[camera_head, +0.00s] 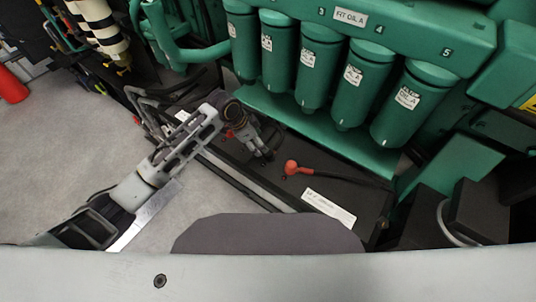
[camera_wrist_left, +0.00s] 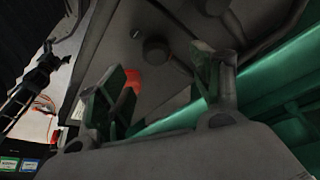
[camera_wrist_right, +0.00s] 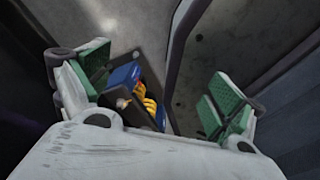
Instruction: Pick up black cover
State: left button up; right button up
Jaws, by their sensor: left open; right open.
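My left gripper (camera_head: 263,151) is open over the dark battery top (camera_head: 232,154), beside the red terminal cap (camera_head: 291,167). In the left wrist view, its spread green-padded fingers (camera_wrist_left: 158,92) have nothing between them that I can see gripped. A small black rounded cap (camera_wrist_left: 155,48), which looks like the black cover, sits on the dark top beyond the fingers. A red cap (camera_wrist_left: 132,80) shows partly behind the left finger. In the head view the black cover cannot be told apart from the dark gripper. My right gripper (camera_wrist_right: 158,92) is open and empty, outside the head view.
Green filter canisters (camera_head: 313,68) hang behind the battery, with a green ledge (camera_head: 300,124) below them. A white label (camera_head: 329,208) lies on the battery's front. Grey floor (camera_head: 60,150) is open at left. The right wrist view shows a dark container (camera_wrist_right: 118,98) with blue and yellow items.

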aim_at(268, 154)
pick_arm(q)
jog(key=x, duration=0.3)
jog(key=shift+f, duration=0.15)
jog(key=shift+d+f, duration=0.2)
jog(key=shift+f, duration=0.2)
pick_arm(e)
jog(key=shift+s+d+f, duration=0.15)
jog(key=shift+s, duration=0.45)
jog(key=shift+w, duration=0.15)
